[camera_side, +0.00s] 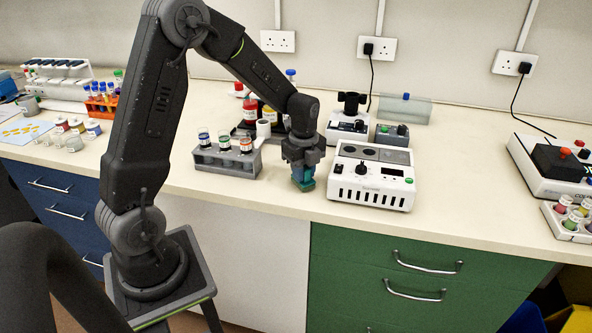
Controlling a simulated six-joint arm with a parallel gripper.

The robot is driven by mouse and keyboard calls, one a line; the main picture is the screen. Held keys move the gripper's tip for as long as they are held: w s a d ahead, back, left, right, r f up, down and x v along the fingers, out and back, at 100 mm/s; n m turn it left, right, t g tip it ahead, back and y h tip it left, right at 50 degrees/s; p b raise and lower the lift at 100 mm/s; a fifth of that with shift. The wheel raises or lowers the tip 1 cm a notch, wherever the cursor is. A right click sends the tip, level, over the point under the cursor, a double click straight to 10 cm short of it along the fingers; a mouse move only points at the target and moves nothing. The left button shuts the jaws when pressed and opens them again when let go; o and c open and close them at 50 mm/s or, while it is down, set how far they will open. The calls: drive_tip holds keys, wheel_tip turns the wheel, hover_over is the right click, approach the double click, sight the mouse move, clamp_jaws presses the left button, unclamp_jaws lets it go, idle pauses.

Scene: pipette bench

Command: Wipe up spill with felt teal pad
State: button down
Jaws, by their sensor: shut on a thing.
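My gripper (303,174) points down over the bench in the middle of the view. It is shut on the teal pad (305,184), whose lower part shows below the fingers. The pad is at or just above the bench top; I cannot tell whether it touches. It is between a grey tube rack on the left and a white control box on the right. I see no spill on the bench; the pad and gripper may hide it.
The grey rack (226,163) with several capped tubes stands close on the left. The white box (372,180) with knobs stands close on the right. Bottles (250,108) stand behind. The bench (460,190) is clear right of the white box.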

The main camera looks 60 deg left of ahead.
drive_tip(key=shift+w+a, duration=0.7)
drive_tip(key=shift+a, duration=0.1)
drive_tip(key=shift+s+a, duration=2.05)
drive_tip(key=shift+s, duration=0.1)
drive_tip(key=shift+w+a, duration=0.75)
drive_tip(key=shift+a, duration=0.05)
drive_tip(key=shift+w+d, duration=2.1)
wheel_tip(320, 180, up, 8)
